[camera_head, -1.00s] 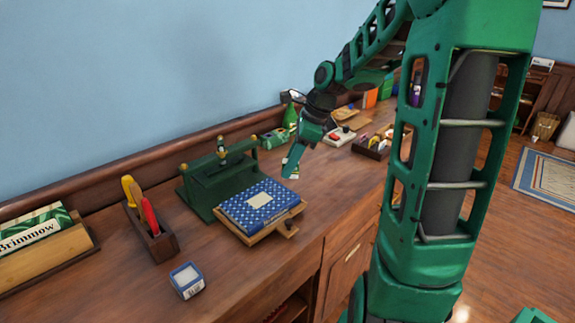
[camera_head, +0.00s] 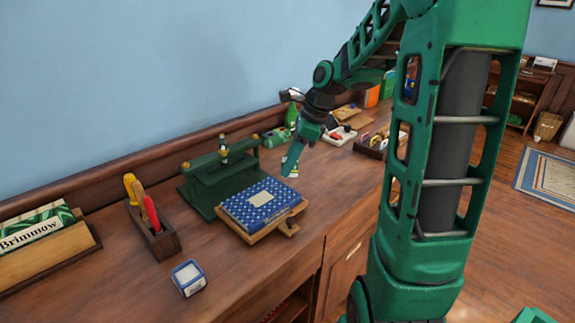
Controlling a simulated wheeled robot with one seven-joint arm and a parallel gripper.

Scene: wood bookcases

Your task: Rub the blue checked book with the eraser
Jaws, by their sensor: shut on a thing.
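The blue checked book (camera_head: 262,203) lies flat on a small wooden board (camera_head: 252,238) in front of a green press on the counter. It has a pale label on its cover. My gripper (camera_head: 291,165) is above the counter, just beyond the book's right back corner and apart from it. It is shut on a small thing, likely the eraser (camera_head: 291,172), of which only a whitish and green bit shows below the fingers. The rest of that thing is hidden by the gripper.
The green press (camera_head: 212,184) stands directly behind the book. A wooden holder (camera_head: 158,238) with colored-handled tools and a small blue-and-white box (camera_head: 188,278) are to the left. A green bottle (camera_head: 291,116) and trays are behind my gripper.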

